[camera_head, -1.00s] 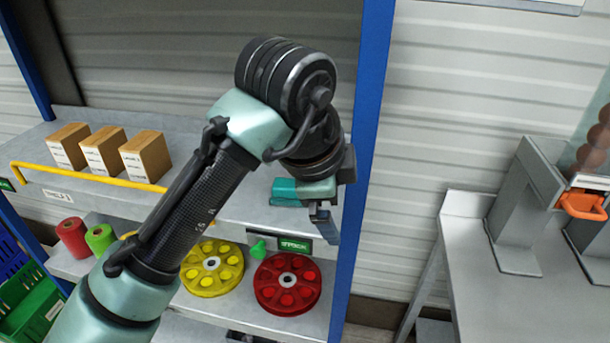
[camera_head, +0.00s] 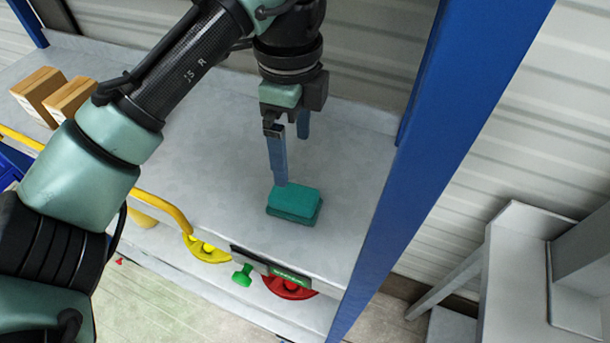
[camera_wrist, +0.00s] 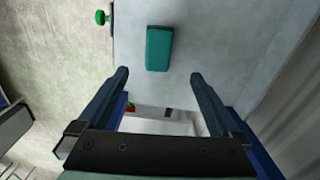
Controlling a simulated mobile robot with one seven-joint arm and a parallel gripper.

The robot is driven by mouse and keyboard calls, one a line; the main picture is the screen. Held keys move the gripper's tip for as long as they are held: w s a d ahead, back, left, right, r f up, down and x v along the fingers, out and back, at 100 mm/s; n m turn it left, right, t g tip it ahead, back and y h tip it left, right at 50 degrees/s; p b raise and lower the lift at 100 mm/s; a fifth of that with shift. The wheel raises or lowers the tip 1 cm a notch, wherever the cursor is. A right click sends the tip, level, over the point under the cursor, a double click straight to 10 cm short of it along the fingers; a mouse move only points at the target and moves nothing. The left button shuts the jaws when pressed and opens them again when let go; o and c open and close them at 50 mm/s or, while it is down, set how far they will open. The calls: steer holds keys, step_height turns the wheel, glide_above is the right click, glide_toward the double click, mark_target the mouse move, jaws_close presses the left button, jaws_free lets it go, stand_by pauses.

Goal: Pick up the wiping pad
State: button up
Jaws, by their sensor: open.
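The wiping pad (camera_head: 294,204) is a teal-green block lying flat on the grey upper shelf (camera_head: 225,185), close to its front edge and near the blue post. In the wrist view the pad (camera_wrist: 159,48) shows whole, ahead of the fingertips and roughly midway between them. My gripper (camera_head: 291,160) points down over the shelf, with its blue fingers just behind and above the pad. The gripper also shows in the wrist view (camera_wrist: 159,75), its two fingers spread wide with nothing between them. Whether a fingertip touches the pad is hard to tell, but they look apart.
A blue post (camera_head: 435,150) stands just right of the pad. A yellow rail (camera_head: 165,207) runs along the shelf's front left. Cardboard boxes (camera_head: 68,98) sit at the left. A green knob (camera_head: 242,275) sticks out at the front edge. A grey bench (camera_head: 520,270) stands at right.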

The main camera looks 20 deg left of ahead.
mark_target(293, 194)
steer(key=f, duration=0.6)
steer(key=shift+s+f, duration=0.2)
steer(key=shift+f, duration=0.1)
steer(key=shift+f+p, duration=0.55)
steer(key=shift+f, duration=2.45)
steer(key=c, duration=1.4)
step_height(293, 194, up, 10)
steer(key=shift+r+b, duration=0.1)
steer(key=shift+b, duration=0.25)
